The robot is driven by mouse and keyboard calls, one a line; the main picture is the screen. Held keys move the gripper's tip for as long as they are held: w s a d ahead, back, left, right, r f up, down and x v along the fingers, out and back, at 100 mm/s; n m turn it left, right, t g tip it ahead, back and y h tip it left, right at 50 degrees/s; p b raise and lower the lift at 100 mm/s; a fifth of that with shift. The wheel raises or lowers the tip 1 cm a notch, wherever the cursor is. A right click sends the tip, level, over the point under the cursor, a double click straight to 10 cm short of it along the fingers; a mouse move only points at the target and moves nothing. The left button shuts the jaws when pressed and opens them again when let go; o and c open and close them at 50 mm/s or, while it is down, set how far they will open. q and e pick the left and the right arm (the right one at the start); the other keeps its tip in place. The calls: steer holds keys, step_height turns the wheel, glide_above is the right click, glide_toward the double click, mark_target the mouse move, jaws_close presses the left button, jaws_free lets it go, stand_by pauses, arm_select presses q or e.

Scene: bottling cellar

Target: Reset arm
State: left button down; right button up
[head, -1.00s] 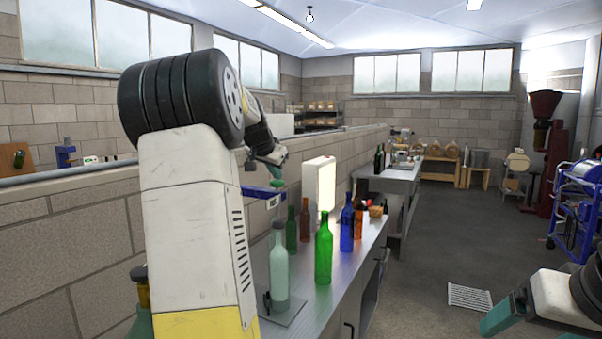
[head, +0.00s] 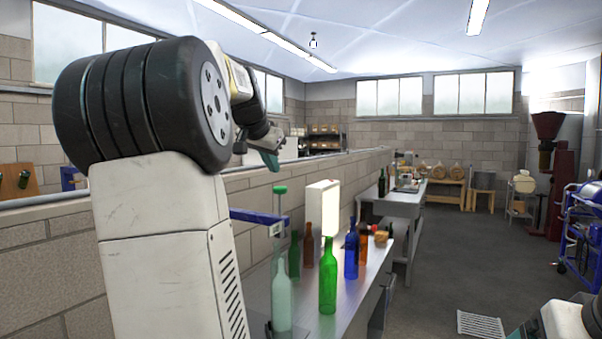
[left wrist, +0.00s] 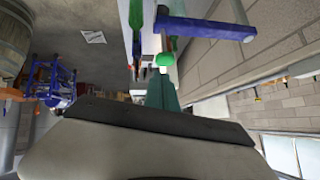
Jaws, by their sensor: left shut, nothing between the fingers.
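My left arm fills the left of the head view, with a white link and a large black ribbed joint. My left gripper (head: 268,158) is teal, small and partly turned away in that view. It hangs in the air above the bench, beside the low block wall, clear of the bottles. In the left wrist view its teal fingers (left wrist: 162,94) are together with nothing between them. My right arm shows only as a white and black piece at the bottom right corner of the head view. A sliver of its gripper may show there, but its fingers cannot be made out.
The metal bench (head: 350,298) below holds a pale bottle (head: 282,303), a green bottle (head: 328,283), a blue bottle (head: 351,256), brown bottles and a lit panel (head: 322,208). A blue arm with a green-topped rod (head: 279,189) rises near my left gripper.

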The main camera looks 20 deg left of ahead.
stand_by(0.5)
arm_select(q)
steer(key=s+d+f+g+h, duration=0.1)
steer(key=s+d+f, duration=0.45)
steer(key=d, duration=0.25)
steer(key=s+d+f+g+h, duration=0.1)
steer(key=s+d+f, duration=0.3)
steer(key=s+d, duration=0.3)
steer(key=s+d+f+n+g+h, duration=0.1)
steer(key=s+d+f, duration=0.9)
steer(key=s+f, duration=0.2)
steer(key=shift+s+d+f+h, duration=0.15)
steer(key=shift+s+f+h, duration=0.15)
steer(key=shift+f, duration=0.2)
